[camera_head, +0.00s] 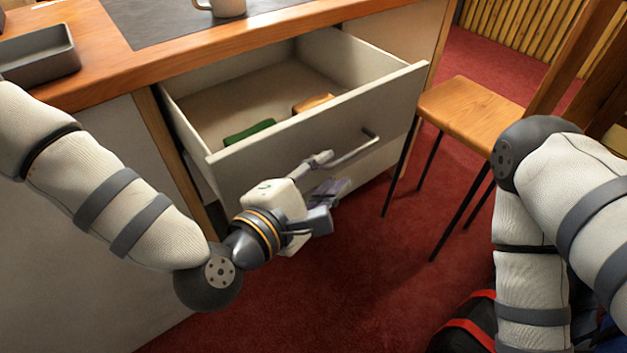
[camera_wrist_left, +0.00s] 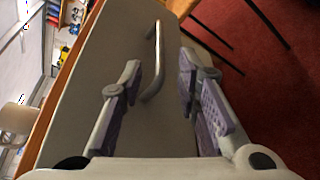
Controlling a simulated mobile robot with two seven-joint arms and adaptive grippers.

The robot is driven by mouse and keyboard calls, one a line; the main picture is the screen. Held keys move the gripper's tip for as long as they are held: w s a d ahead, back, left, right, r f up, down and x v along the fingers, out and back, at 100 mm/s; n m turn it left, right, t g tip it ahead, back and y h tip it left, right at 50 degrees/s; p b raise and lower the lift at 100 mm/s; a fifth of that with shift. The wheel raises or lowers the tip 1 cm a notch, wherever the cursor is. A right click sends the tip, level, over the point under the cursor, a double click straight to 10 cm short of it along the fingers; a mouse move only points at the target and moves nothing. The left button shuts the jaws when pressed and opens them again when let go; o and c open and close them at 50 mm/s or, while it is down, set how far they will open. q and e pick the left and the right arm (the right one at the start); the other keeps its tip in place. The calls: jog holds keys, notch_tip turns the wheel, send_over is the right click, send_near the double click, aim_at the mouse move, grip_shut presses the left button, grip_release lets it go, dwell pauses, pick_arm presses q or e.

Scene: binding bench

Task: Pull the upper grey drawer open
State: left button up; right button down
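The upper grey drawer (camera_head: 306,143) stands well open under the bench top, and its inside shows. Its bar handle (camera_head: 355,149) is on the front panel and also shows in the left wrist view (camera_wrist_left: 158,62). My left gripper (camera_head: 323,173) is in front of the panel, at the handle's left end. In the left wrist view its two purple-padded fingers (camera_wrist_left: 161,70) are apart, with part of the handle showing between and beyond them. They do not look closed on it. My right arm is at the right, but its gripper is out of view.
A green item (camera_head: 250,132) and an orange-brown item (camera_head: 313,103) lie in the drawer. A wooden chair (camera_head: 470,112) stands right of the drawer. A grey tray (camera_head: 38,55) and a mug (camera_head: 226,7) are on the bench top. Red carpet below the drawer is clear.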

pick_arm(q)
jog(key=v, duration=0.5)
jog(key=shift+s, duration=0.1)
